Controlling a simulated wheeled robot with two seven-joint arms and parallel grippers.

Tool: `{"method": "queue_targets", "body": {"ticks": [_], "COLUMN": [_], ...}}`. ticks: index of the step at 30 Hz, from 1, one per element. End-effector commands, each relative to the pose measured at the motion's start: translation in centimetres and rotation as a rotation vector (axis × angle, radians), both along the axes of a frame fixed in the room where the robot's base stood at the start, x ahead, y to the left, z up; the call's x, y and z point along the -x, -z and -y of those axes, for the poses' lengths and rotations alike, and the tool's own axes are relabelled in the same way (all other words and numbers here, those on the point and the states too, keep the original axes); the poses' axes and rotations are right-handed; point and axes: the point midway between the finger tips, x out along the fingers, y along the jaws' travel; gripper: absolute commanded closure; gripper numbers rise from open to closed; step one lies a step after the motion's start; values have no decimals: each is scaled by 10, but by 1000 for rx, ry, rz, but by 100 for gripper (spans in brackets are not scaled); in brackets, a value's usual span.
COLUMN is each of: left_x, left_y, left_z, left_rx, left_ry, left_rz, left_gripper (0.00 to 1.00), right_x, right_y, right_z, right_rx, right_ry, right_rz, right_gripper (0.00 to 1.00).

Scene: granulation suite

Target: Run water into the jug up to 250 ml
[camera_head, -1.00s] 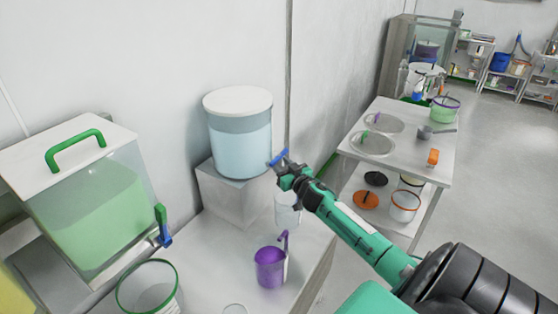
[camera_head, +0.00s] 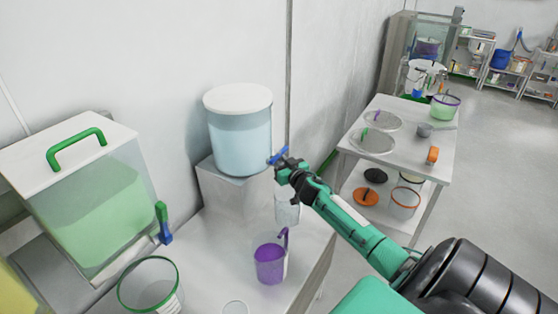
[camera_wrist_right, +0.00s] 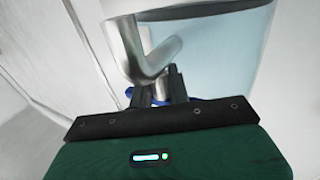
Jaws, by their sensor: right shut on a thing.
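The water tank (camera_head: 240,142) is a clear drum of pale blue water with a white lid. My right gripper (camera_head: 281,164) is at the tank's right side, shut on the blue tap lever (camera_head: 279,154). In the right wrist view, a bent metal spout (camera_wrist_right: 150,58) stands in front of the tank (camera_wrist_right: 215,60), and a bit of the blue lever (camera_wrist_right: 129,93) shows beside the fingers (camera_wrist_right: 160,88). A clear jug (camera_head: 287,211) is below my right gripper. Its water level and marks are too small to read. My left gripper is out of view.
The tank stands on a pale block (camera_head: 235,195) on the bench. A purple jug (camera_head: 269,265) and a green-rimmed clear container (camera_head: 150,286) stand nearer. A green-filled tank (camera_head: 95,215) is at left. A side table (camera_head: 405,155) with pans stands at right.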

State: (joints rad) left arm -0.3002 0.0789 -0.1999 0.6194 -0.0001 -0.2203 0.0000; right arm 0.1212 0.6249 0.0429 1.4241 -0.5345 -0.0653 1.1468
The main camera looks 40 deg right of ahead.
Motion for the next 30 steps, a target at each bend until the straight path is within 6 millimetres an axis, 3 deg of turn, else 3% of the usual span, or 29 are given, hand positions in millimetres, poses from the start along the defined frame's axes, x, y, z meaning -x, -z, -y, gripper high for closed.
{"method": "queue_targets", "body": {"ticks": [13,30], "left_x": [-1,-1], "left_y": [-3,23], "left_z": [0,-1], "left_rx": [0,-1], "left_ry": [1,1], "left_rz": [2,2], "left_gripper": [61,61], "right_x": [0,0], "right_y": [-1,0], "right_z": [3,2], "right_rx": [6,2], "right_ry": [-235,-538], "right_rz": [-1,1], "right_gripper": [100,100]}}
